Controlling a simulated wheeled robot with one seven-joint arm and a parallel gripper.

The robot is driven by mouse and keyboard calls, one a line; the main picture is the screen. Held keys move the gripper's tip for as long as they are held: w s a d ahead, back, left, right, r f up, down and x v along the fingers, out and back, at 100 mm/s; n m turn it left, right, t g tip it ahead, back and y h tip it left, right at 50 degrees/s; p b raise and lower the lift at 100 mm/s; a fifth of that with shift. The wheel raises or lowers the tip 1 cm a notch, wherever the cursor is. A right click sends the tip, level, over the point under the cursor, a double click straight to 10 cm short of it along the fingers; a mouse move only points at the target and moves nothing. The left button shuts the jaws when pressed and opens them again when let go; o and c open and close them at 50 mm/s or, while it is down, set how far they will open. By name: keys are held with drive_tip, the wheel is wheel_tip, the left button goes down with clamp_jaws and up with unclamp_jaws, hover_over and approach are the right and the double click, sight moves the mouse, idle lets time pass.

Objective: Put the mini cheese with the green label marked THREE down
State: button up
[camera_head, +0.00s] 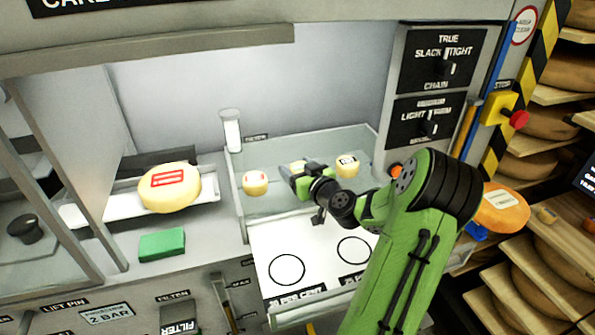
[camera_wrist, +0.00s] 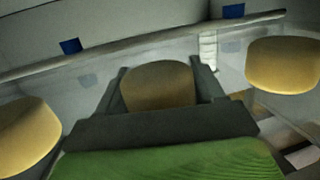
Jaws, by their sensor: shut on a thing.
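My gripper (camera_head: 293,170) is shut on a small pale yellow mini cheese (camera_wrist: 158,85), which sits between its two dark fingers in the wrist view. In the head view this cheese is mostly hidden by the gripper, and I cannot read its label. It is over the clear-walled bay at the back of the white counter; I cannot tell whether it touches the surface below. A mini cheese with a red label (camera_head: 255,184) stands to its left. Another with a black-and-white label (camera_head: 347,166) stands to its right.
A white board (camera_head: 318,250) with two black circles lies in front of the bay. A large cheese wheel with a red label (camera_head: 170,188) rests on a tray at the left, above a green block (camera_head: 162,244). A white cylinder (camera_head: 231,130) stands at the bay's back left corner.

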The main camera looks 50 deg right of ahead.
drive_tip(key=shift+f, duration=0.1)
drive_tip(key=o, duration=1.1)
